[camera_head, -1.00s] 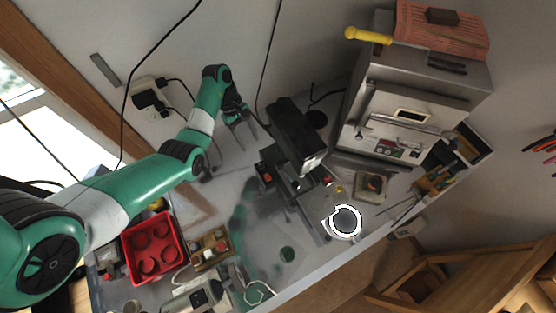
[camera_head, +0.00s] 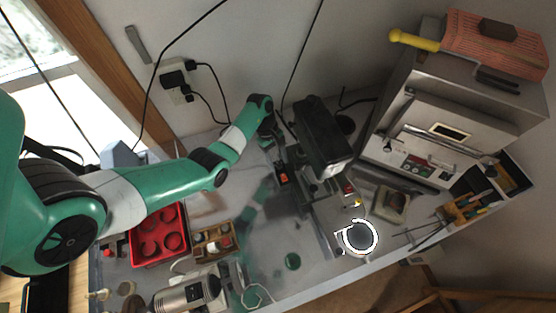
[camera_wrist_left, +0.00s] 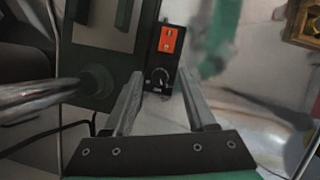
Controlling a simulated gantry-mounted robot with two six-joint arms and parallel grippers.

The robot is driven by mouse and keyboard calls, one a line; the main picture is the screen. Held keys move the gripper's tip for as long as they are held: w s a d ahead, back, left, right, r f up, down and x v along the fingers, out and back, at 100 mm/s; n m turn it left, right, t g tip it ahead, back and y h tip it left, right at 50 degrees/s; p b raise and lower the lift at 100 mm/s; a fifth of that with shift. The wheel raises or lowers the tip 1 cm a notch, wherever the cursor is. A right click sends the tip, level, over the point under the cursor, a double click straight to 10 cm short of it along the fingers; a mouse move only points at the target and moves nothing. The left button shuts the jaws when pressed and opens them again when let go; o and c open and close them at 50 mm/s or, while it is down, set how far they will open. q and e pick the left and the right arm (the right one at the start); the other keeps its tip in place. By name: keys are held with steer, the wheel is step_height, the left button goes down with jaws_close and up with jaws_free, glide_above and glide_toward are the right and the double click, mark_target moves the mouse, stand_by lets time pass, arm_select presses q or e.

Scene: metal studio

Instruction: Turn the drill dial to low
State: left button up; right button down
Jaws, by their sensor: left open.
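The black drill press (camera_head: 322,138) stands on the metal bench, against the wall side. Its control box carries an orange-red switch (camera_head: 283,178), which also shows in the left wrist view (camera_wrist_left: 168,39). Below the switch in the wrist view is a small round black dial (camera_wrist_left: 160,77) with pale markings; its exact setting is too small to read. My left gripper (camera_wrist_left: 160,82) is open, its two fingers on either side of the dial in that view, with no visible contact. In the head view the gripper is partly hidden beside the drill. My right gripper is out of view.
A red tray (camera_head: 158,258) and a wooden box of small parts (camera_head: 214,240) sit at the left of the bench. A large grey machine (camera_head: 440,120) stands at the right. A white ring-shaped item (camera_head: 374,237) lies near the front edge. Black cables hang along the wall.

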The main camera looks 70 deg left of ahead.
arm_select(q)
steer(key=shift+c, duration=0.3)
jaws_close()
steer(key=shift+r+p, duration=0.15)
steer(key=shift+p, duration=0.2)
steer(key=n+p, duration=0.1)
steer(key=p, duration=0.1)
steer(key=n+t+p, duration=0.1)
steer(key=n+p, duration=0.1)
steer(key=shift+s+d+r+n+y, duration=0.1)
steer(key=shift+s+r+n+y, duration=0.1)
steer(key=shift+n+y, duration=0.1)
steer(key=shift+w+f+n+p, duration=0.1)
steer(key=shift+f+n+p, duration=0.05)
steer(key=shift+n+p, duration=0.2)
steer(key=shift+f+t, duration=0.1)
steer(key=shift+t, duration=0.2)
steer(key=shift+o, duration=0.3)
jaws_free()
steer(key=shift+f, duration=0.1)
